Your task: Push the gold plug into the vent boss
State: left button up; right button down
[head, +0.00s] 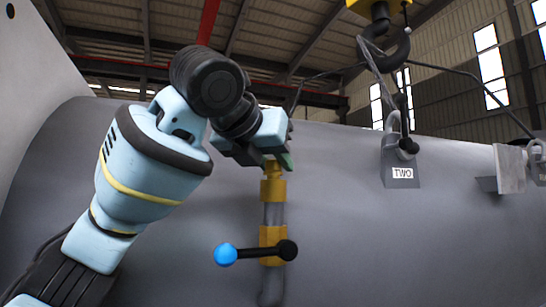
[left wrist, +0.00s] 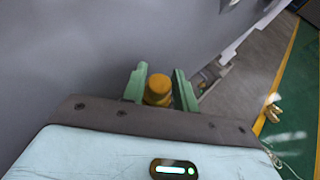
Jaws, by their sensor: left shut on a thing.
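My left gripper (head: 272,158) is above the top of a vertical pipe on the grey shell, pointing down. Its green fingers (left wrist: 158,88) are shut on the gold plug (left wrist: 158,86), whose round top shows between them in the left wrist view. In the head view a little of the plug shows below the fingertips. Directly under it is the gold vent boss (head: 272,190) at the pipe's top. The plug looks in line with the boss and close to or touching it; how deep it sits I cannot tell. My right gripper is not in view.
A valve handle with a blue knob (head: 226,254) and a black knob (head: 288,250) crosses the pipe lower down. A bracket marked TWO (head: 402,172) with a shackle and slings stands at right, under a crane hook (head: 392,50). The grey shell (head: 400,250) fills the background.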

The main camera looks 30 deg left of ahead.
pick_arm(q)
jog(key=shift+f, duration=0.35)
jog(key=o, duration=1)
jog(key=v, duration=0.8)
jog(key=shift+w+f, duration=0.1)
